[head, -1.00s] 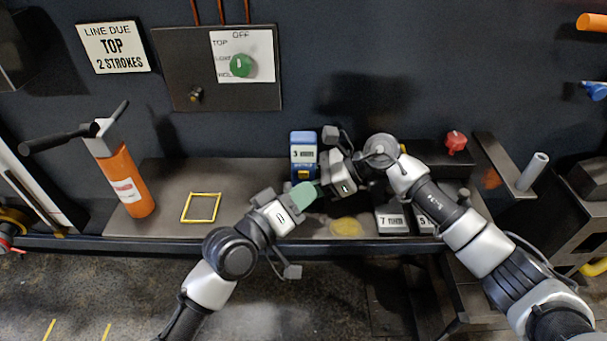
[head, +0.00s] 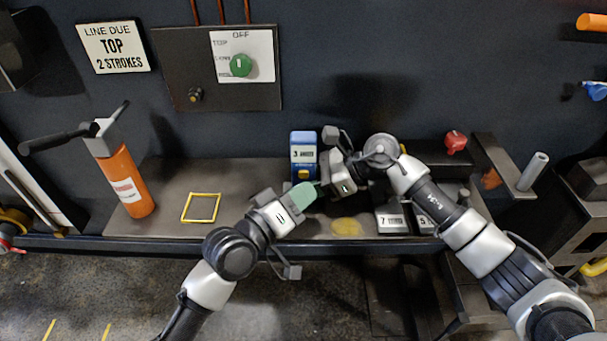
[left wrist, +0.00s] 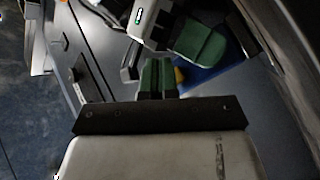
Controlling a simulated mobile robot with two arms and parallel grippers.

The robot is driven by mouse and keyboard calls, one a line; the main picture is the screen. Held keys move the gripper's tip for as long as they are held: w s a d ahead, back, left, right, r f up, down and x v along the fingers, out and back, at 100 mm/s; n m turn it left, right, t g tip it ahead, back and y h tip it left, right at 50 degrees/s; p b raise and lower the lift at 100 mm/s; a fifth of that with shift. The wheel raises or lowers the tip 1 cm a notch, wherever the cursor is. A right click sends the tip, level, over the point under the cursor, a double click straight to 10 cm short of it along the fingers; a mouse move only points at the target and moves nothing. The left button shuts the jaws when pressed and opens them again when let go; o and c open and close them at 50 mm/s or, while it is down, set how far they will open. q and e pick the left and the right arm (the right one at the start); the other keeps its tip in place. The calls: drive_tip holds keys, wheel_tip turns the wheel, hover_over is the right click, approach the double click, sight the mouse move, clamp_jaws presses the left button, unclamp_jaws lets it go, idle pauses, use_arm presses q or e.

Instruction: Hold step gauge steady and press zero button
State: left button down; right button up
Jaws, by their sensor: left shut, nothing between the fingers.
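The step gauge (head: 303,143) is a blue block with a white label reading 3, upright on the bench. A yellow spot shows low on its front. My left gripper (head: 305,194) is shut and empty, its green fingers just in front of the gauge's lower front; contact is unclear. My right gripper (head: 325,180) is close at the gauge's right side; its fingers are mostly hidden in the head view. In the left wrist view, its green finger pad (left wrist: 201,42) overlaps the blue gauge (left wrist: 207,75), and my left fingers (left wrist: 157,76) point towards the gauge's yellow part (left wrist: 179,75).
Grey blocks marked 7 (head: 391,220) and 5 (head: 424,222) lie right of a yellow patch (head: 346,227). A yellow square outline (head: 201,207) and an orange cylinder with a handle (head: 127,180) are at left. The bench (head: 245,190) is clear between the outline and gauge.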

use_arm(q)
drive_tip(key=shift+w, duration=0.1)
idle(0.6)
drive_tip(key=shift+w, duration=0.3)
drive_tip(key=shift+w, duration=0.5)
idle(0.7)
drive_tip(key=shift+s, duration=0.9)
drive_tip(key=shift+s, duration=0.1)
drive_tip(key=s, duration=0.5)
drive_tip(key=shift+w, duration=0.1)
idle(1.2)
